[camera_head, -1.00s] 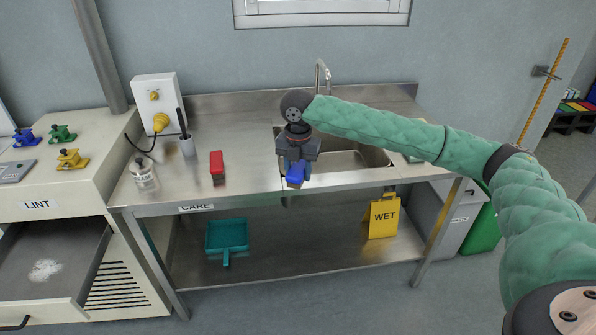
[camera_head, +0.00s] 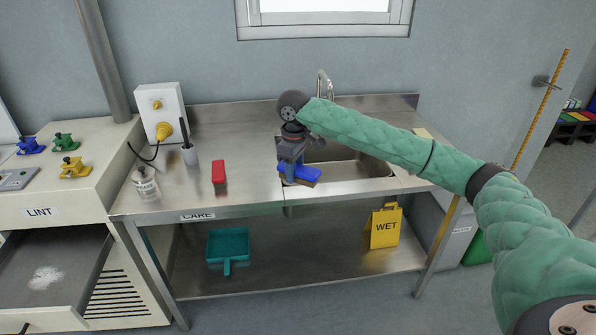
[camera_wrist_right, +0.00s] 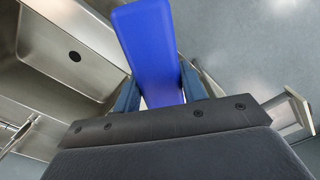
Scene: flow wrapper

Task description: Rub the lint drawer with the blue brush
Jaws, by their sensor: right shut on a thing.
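The lint drawer (camera_head: 75,262) stands open at the lower left under the LINT label, with a patch of whitish lint (camera_head: 44,279) on its grey floor. My right gripper (camera_head: 293,172) is shut on the blue brush (camera_head: 306,174) and holds it over the front left edge of the sink. In the right wrist view the blue brush (camera_wrist_right: 152,45) sticks out from between the two fingers (camera_wrist_right: 158,92). Its bristles cannot be made out. My left gripper is not in view.
A red block-like brush (camera_head: 219,172), a bottle (camera_head: 145,184) and a grey holder (camera_head: 189,153) stand on the steel counter (camera_head: 250,190). A teal dustpan (camera_head: 228,246) and a yellow WET sign (camera_head: 385,227) are on the lower shelf. The counter between red brush and sink is clear.

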